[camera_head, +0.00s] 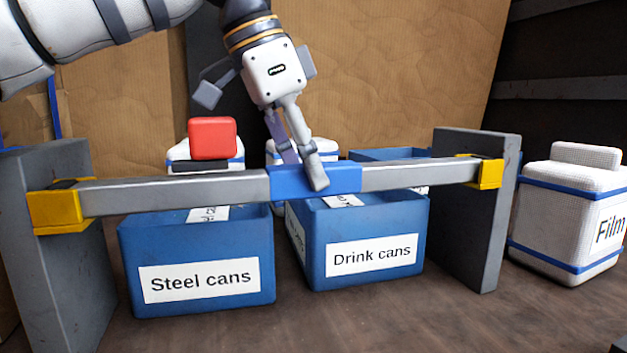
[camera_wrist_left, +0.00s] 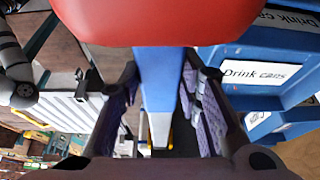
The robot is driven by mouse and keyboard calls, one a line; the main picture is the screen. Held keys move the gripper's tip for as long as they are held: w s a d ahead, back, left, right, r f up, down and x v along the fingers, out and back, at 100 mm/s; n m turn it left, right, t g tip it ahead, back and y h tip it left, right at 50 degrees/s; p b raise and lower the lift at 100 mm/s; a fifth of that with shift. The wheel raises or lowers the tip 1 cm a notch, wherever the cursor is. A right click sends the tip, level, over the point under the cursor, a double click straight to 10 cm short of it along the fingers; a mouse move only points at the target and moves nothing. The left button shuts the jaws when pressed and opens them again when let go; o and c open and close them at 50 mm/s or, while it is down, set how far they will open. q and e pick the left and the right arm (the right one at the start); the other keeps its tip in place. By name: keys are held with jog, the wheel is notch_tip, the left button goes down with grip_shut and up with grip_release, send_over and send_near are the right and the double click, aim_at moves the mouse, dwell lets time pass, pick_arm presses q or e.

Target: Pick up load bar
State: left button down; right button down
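The load bar (camera_head: 225,187) is a long grey beam with a blue middle section. It lies level across two grey posts, its ends in yellow brackets. My left gripper (camera_head: 304,172) is at the blue section, one finger in front and the other partly hidden behind. In the left wrist view, its fingers (camera_wrist_left: 163,110) stand apart on either side of the bar, with a gap visible on the left side. My right gripper is not in view.
Blue bins labelled "Steel cans" (camera_head: 196,250) and "Drink cans" (camera_head: 370,225) stand below the bar. The left post (camera_head: 55,270) and right post (camera_head: 475,220) flank them. A white container marked "Film" (camera_head: 570,210) stands at right. Brown panels close off the back.

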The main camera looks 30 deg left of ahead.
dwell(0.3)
pick_arm(q)
notch_tip(320, 180, up, 10)
jog(key=shift+r, duration=0.15)
dwell(0.5)
jog(key=shift+w+d, duration=0.1)
